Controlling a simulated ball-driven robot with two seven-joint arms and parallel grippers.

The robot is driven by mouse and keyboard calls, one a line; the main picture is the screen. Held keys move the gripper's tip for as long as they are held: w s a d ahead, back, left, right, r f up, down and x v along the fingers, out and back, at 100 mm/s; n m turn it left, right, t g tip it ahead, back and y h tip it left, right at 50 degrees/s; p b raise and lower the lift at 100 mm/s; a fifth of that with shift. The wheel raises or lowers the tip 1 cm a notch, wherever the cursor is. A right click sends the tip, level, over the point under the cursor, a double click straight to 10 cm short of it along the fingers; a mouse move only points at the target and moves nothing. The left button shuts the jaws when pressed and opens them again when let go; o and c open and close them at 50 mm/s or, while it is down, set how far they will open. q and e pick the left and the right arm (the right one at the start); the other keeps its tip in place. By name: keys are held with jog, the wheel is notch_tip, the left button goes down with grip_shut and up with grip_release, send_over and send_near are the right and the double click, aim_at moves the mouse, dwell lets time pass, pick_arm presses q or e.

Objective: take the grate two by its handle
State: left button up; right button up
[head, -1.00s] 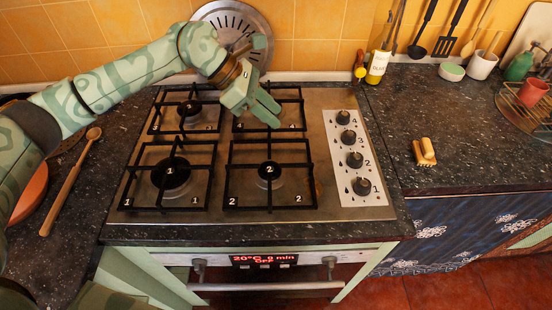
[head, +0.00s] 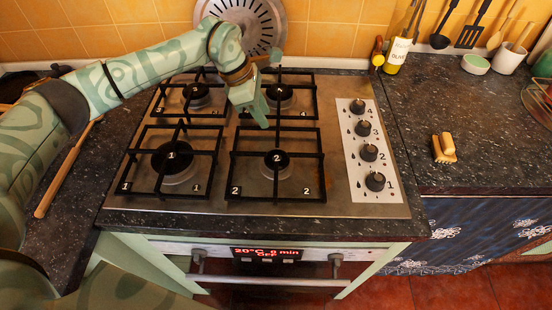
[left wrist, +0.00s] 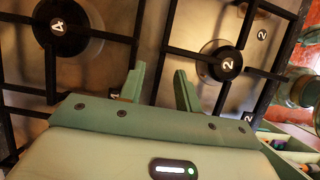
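Grate two (head: 305,155) is the black square frame at the front right of the hob, marked 2, over burner 2 (head: 277,158). My left gripper (head: 262,122) points down at the grate's back edge. In the left wrist view my left gripper (left wrist: 158,88) is open, its two fingers apart. A black bar of grate two (left wrist: 165,48) runs toward the gap between them. I cannot tell whether the fingers touch it. The handle does not stand out as a separate part. My right gripper is not in view.
Grate one (head: 172,189) lies left of grate two, with two more grates behind. The knob panel (head: 366,150) is to the right. A wooden spoon (head: 65,170) lies on the left counter, a brush (head: 444,147) on the right one. An oil bottle (head: 398,52) stands behind.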

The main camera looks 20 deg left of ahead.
pick_arm(q)
jog(key=x, duration=0.4)
jog(key=shift+d+f+b, duration=0.1)
jog(key=shift+d+b, duration=0.25)
jog(key=shift+b, duration=0.05)
grip_shut()
